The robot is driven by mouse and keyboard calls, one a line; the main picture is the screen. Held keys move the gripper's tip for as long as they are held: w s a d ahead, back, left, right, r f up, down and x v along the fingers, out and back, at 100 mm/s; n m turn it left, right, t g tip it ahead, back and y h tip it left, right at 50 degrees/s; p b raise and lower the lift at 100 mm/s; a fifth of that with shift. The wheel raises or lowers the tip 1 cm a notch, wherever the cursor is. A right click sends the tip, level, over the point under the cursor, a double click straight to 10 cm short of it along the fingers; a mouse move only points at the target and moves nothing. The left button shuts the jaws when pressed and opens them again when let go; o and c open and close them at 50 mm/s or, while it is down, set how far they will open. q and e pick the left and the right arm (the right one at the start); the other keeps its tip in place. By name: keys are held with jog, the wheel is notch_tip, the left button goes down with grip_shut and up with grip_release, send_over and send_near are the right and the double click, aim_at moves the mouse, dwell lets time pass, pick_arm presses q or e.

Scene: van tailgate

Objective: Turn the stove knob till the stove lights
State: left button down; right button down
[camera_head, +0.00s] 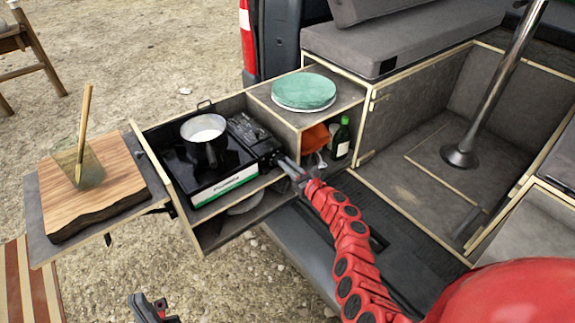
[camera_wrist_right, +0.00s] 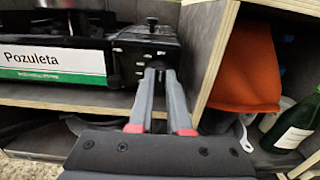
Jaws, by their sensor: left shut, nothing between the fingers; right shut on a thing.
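The camping stove (camera_head: 222,165) is black with a white and green "Pozuleta" front and sits in the pulled-out drawer. In the right wrist view the stove front (camera_wrist_right: 55,60) is at the left. My right gripper (camera_head: 283,161) reaches the stove's right end. In the right wrist view its fingers (camera_wrist_right: 158,72) are closed together on the stove knob, which they mostly hide. A pot (camera_head: 206,141) with white contents stands on the stove. No flame shows; the burner is hidden under the pot. My left gripper (camera_head: 152,307) is shut and empty, low in the picture over the gravel.
A wooden board (camera_head: 110,185) with a glass (camera_head: 78,168) and stick is on the left side shelf. Right of the stove, a compartment holds an orange cloth (camera_wrist_right: 247,70) and a green bottle (camera_wrist_right: 292,125). Green-topped plates (camera_head: 303,90) lie above it. The wooden divider (camera_wrist_right: 212,60) stands close beside my right gripper.

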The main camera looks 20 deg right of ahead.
jog(key=shift+f, duration=0.1)
dwell(0.3)
jog(key=shift+s+a+f+n+b, duration=0.15)
jog(key=shift+f+n+b, duration=0.1)
jog(key=shift+n+b, duration=3.9)
jog(key=shift+w+a+f+n+b, duration=0.1)
jog(key=shift+f+n+b, duration=0.1)
jog(key=shift+n+b, duration=3.95)
jog(key=shift+s+a+f+n+b, duration=0.15)
jog(key=shift+f+n+b, duration=0.1)
jog(key=shift+n+b, duration=3.9)
jog(key=shift+m+b, duration=0.25)
jog(key=shift+b, duration=0.15)
jog(key=c, duration=0.9)
grip_release()
jog(key=shift+o, duration=0.2)
